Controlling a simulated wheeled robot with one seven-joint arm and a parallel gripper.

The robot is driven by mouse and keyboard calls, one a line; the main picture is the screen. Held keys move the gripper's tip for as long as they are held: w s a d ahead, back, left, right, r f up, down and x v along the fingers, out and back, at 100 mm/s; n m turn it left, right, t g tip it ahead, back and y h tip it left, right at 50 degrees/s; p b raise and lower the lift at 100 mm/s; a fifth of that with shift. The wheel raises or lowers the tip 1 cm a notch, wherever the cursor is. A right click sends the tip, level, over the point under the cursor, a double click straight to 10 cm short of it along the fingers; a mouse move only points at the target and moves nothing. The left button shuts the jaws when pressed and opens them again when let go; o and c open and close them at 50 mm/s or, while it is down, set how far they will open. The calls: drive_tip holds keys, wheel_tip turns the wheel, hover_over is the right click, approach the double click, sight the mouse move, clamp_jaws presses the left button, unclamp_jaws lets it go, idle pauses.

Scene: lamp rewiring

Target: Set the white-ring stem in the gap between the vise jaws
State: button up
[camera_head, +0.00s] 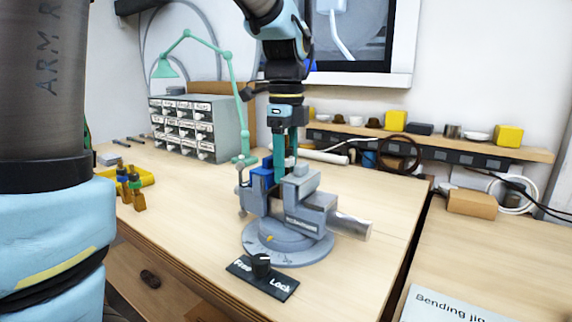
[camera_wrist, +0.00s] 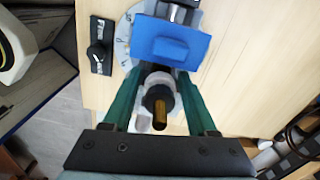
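The grey vise (camera_head: 300,215) stands on a round base on the bench, with a blue jaw block (camera_head: 262,178) facing its grey jaw. My gripper (camera_head: 285,165) points down over it, its green fingers reaching to the jaws. In the wrist view, the white-ring stem (camera_wrist: 159,103) lies between the green fingers (camera_wrist: 162,80), its brass end and black collar toward the camera. The fingers appear closed on it near the white ring. The blue jaw block (camera_wrist: 170,46) is just beyond. The stem's lower end and its seating between the jaws are hidden; the head view does not show it clearly.
A Free/Lock switch plate (camera_head: 262,277) lies before the vise. A yellow tray (camera_head: 145,177) with two other stems (camera_head: 131,190) is at left. A drawer cabinet (camera_head: 195,127) and green lamp (camera_head: 240,110) stand behind. The bench right of the vise is mostly clear.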

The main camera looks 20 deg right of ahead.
drive_tip(key=shift+o, duration=1.1)
wheel_tip(320, 180, up, 11)
drive_tip(key=shift+f+b, duration=0.1)
drive_tip(key=shift+b, duration=0.25)
wheel_tip(320, 180, up, 9)
drive_tip(key=p, duration=0.8)
